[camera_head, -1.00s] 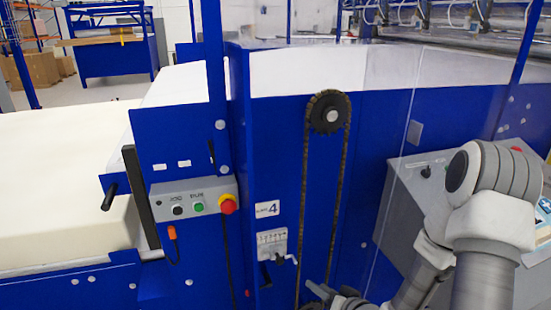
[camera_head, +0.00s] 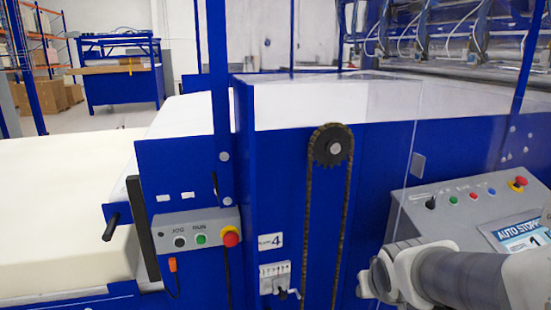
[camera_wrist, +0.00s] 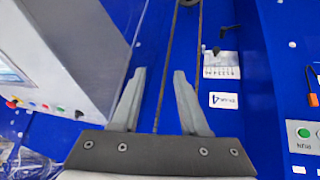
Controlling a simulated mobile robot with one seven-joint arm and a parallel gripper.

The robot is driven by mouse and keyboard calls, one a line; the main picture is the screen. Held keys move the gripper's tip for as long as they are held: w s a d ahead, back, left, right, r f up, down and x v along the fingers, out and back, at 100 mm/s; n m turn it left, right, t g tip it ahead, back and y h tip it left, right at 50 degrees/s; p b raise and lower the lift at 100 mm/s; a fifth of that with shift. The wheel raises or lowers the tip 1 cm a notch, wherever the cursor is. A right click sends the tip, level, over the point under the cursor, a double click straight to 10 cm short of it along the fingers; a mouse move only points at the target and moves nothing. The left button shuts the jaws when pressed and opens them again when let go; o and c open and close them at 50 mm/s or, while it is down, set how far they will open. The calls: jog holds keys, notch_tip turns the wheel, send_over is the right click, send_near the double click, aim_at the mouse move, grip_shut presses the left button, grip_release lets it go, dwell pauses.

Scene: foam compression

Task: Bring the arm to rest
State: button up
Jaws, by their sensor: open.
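My gripper shows in the wrist view (camera_wrist: 158,82) with its two grey fingers apart and nothing between them. Behind the fingers is the blue machine front with a chain running between them in the picture. In the head view my arm (camera_head: 440,275) is at the lower right, in front of the grey control box; the gripper itself is not visible there.
The blue machine (camera_head: 385,175) fills the middle, with a chain and sprocket (camera_head: 332,146). A jog/run panel (camera_head: 190,232) with a red stop button is at left. A grey control box (camera_head: 470,215) stands at right. A cream foam block (camera_head: 60,210) lies far left.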

jog(key=s+a+r, duration=0.2)
jog(key=s+r, duration=0.1)
jog(key=s, duration=0.3)
jog(key=s+a+r+g+y, duration=0.1)
jog(key=s+a+r, duration=0.1)
jog(key=s, duration=0.5)
jog(key=shift+s+a+r+g+y, duration=0.2)
jog(key=shift+s+r+g+y, duration=0.1)
jog(key=shift+r, duration=0.5)
dwell(1.1)
